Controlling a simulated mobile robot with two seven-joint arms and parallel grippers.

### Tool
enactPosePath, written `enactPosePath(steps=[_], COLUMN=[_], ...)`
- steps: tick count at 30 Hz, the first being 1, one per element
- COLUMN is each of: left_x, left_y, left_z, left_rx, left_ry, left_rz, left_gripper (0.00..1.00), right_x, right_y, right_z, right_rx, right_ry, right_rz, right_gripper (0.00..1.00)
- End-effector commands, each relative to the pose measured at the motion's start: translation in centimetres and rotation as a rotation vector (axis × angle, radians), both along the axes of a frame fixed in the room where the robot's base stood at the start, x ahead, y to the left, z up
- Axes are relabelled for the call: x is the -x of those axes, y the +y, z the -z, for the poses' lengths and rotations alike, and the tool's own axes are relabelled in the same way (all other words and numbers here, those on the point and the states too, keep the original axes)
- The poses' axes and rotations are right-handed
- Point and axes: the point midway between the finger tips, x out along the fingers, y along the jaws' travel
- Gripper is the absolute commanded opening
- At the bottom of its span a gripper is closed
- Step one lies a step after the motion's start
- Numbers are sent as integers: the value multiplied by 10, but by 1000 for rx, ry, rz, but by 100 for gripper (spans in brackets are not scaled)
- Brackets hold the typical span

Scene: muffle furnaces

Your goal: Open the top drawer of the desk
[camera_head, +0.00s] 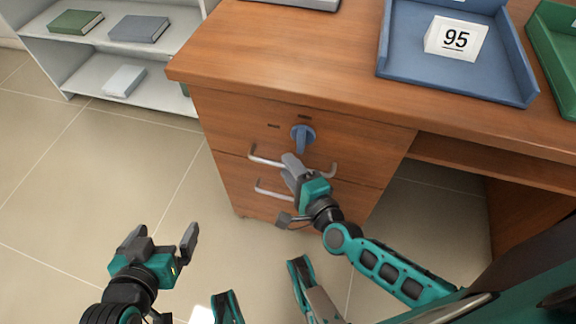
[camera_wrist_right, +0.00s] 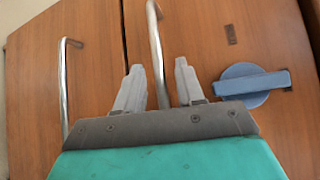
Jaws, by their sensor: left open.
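The wooden desk (camera_head: 290,50) has a top drawer (camera_head: 240,120) with a blue knob (camera_head: 303,135) and a metal bar handle (camera_head: 265,159). The top drawer looks closed. My right gripper (camera_head: 291,168) is at this handle. In the right wrist view, the handle bar (camera_wrist_right: 155,40) runs down between the two spread fingers of my right gripper (camera_wrist_right: 160,82), with the blue knob (camera_wrist_right: 250,84) to their right. Small gaps seem to show beside the bar. My left gripper (camera_head: 162,238) is open and empty, over the floor at lower left.
A lower drawer handle (camera_head: 272,192) sits below; it also shows at left in the right wrist view (camera_wrist_right: 64,85). A white shelf (camera_head: 150,90) stands at upper left. The floor (camera_head: 90,190) left of the desk is clear.

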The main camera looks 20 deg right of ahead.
Motion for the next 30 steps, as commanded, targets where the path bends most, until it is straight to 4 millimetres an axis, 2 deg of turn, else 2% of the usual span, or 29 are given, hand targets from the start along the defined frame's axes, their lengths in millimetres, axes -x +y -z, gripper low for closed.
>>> enactPosePath(steps=[3, 15, 30], left_x=[0, 1, 1], left_y=[-1, 0, 2], left_z=[1, 4, 4], left_rx=[1, -2, -4], left_ry=[2, 10, 9], left_rz=[2, 1, -2], left_gripper=[98, 98, 98], right_x=[0, 0, 0], right_y=[0, 0, 1], right_z=[0, 0, 0], right_rx=[0, 0, 0], right_ry=[0, 0, 0], right_rz=[0, 0, -1], right_gripper=[37, 0, 0])
